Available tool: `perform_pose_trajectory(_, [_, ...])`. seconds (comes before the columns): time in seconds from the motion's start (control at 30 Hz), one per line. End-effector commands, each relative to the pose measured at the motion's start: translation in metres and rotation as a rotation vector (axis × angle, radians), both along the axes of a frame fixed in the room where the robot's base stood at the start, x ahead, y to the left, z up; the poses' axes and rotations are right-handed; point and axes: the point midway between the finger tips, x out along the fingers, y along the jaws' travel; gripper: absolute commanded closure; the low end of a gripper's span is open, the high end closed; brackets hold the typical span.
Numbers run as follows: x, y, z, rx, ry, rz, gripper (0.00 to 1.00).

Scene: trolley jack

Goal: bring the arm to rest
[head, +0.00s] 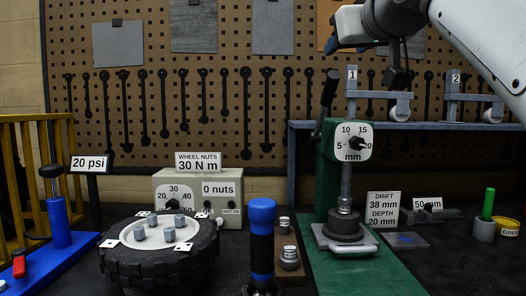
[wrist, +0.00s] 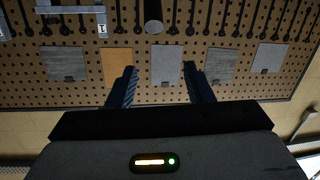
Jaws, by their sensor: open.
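My gripper (wrist: 160,67) is open in the wrist view, its two dark ribbed fingers well apart with nothing between them. They point toward the pegboard (wrist: 225,50), which fills the background. In the head view my gripper (head: 338,43) is high up at the upper right, in front of the pegboard and above the bench. My white arm reaches to it from the upper right corner. The gripper looks clear of everything on the bench. Its fingertips are hard to separate in the head view.
Below stand a green press (head: 329,170) with a dial and a blue shelf (head: 440,126) with brackets marked 1 and 2. A tyred wheel (head: 160,262), a gauge box (head: 168,183), a blue-handled tool (head: 262,235) and a yellow rail (head: 22,150) are at left and centre.

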Motion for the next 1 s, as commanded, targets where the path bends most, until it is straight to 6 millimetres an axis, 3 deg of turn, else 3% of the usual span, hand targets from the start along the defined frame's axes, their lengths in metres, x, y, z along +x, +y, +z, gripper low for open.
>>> perform_pose_trajectory(0.17, [0.01,0.001,-0.026,0.017,0.105,-0.005,0.53])
perform_pose_trajectory(0.37, [0.019,0.001,-0.076,0.04,0.267,-0.02,0.53])
perform_pose_trajectory(0.57, [0.008,0.002,-0.162,0.064,0.538,-0.052,0.53])
perform_pose_trajectory(0.67, [-0.013,0.003,-0.215,0.068,0.694,-0.075,0.53])
perform_pose_trajectory(0.8, [-0.058,0.004,-0.285,0.064,0.91,-0.112,0.53])
perform_pose_trajectory(1.0, [-0.131,0.002,-0.358,0.045,1.147,-0.16,0.53])
